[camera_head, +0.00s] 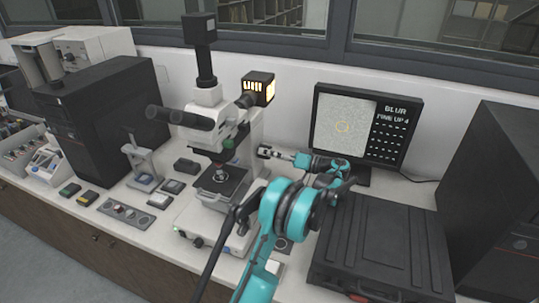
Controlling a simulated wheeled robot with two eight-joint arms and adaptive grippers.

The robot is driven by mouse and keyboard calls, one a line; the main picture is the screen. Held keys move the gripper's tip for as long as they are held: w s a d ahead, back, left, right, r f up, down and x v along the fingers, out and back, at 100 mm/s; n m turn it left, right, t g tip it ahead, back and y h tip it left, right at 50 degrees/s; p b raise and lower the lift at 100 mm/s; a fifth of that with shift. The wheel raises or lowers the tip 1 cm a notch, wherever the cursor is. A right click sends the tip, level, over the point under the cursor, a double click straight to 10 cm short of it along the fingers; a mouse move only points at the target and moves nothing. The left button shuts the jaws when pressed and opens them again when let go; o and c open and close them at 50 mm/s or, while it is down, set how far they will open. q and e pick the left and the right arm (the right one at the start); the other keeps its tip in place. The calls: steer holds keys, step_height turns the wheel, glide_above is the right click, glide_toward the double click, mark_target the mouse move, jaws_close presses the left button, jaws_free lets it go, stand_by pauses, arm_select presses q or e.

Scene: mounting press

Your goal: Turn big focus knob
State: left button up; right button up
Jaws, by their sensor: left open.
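A white microscope (247,138) with black eyepieces (172,117) and a camera on top stands upright on the bench, left of centre. My left gripper (266,152) is small in the picture, just right of the microscope's stand. It is open, with nothing seen between its fingers. I cannot tell whether it touches the microscope. The big focus knob cannot be made out clearly; my teal arm covers the lower right side of the microscope. My right gripper is not in view.
A monitor (345,126) at the back right reads "BLUR" and "FINE UP". A black case (375,235) lies to the right of my arm. A dark computer tower (100,120) and small boxes stand to the left. The bench's front edge is near.

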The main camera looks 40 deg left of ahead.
arm_select(q)
steer(key=c, duration=1.2)
steer(key=shift+o, duration=0.2)
steer(key=shift+m, duration=1.6)
steer(key=o, duration=1.2)
steer(key=shift+c, duration=0.2)
steer(key=shift+d, duration=0.1)
steer(key=v, duration=1.2)
steer(key=shift+r, duration=0.1)
